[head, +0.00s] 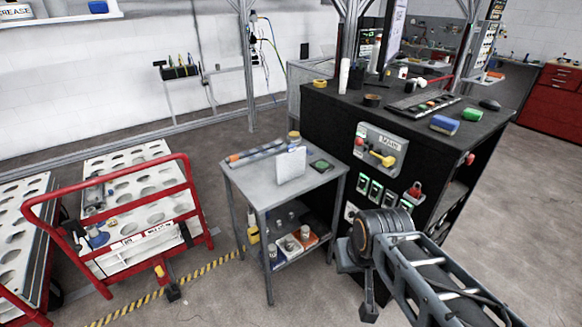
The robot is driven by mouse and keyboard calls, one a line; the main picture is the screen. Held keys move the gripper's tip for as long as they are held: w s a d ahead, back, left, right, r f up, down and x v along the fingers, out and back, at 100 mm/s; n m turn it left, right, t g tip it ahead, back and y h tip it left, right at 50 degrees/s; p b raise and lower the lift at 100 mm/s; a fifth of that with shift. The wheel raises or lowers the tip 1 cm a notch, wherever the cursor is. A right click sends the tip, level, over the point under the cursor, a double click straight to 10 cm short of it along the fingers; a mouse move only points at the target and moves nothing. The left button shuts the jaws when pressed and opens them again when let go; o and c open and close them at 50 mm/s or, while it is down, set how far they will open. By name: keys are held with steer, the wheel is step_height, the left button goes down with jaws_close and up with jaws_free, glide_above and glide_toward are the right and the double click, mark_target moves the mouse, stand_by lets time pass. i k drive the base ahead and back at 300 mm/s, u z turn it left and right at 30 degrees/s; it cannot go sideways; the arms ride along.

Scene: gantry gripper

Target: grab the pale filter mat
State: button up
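The pale filter mat (291,165) is a thin, whitish, roughly square sheet. It stands nearly upright on the top of a small grey metal table (257,191) in the middle of the head view. My arm reaches in from the lower right, and my gripper (359,280) is at its end, right of the table and nearer to me. It is apart from the mat. The gripper's fingers are small and partly hidden by the arm joint, so I cannot tell whether they are open or shut.
On the table lie a long grey and orange tool (256,152), a small jar (294,138) and a dark green-topped item (321,164). A black workbench with a control panel (379,151) stands close on the right. A red-framed cart (198,196) stands left, with floor between.

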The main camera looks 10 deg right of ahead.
mark_target(291, 165)
steer(key=k, duration=0.65)
steer(key=u, duration=0.65)
steer(key=i, duration=0.65)
steer(key=u, duration=0.75)
steer(key=i, duration=0.8)
steer(key=z, duration=0.9)
steer(key=i, duration=0.8)
steer(key=z, duration=0.9)
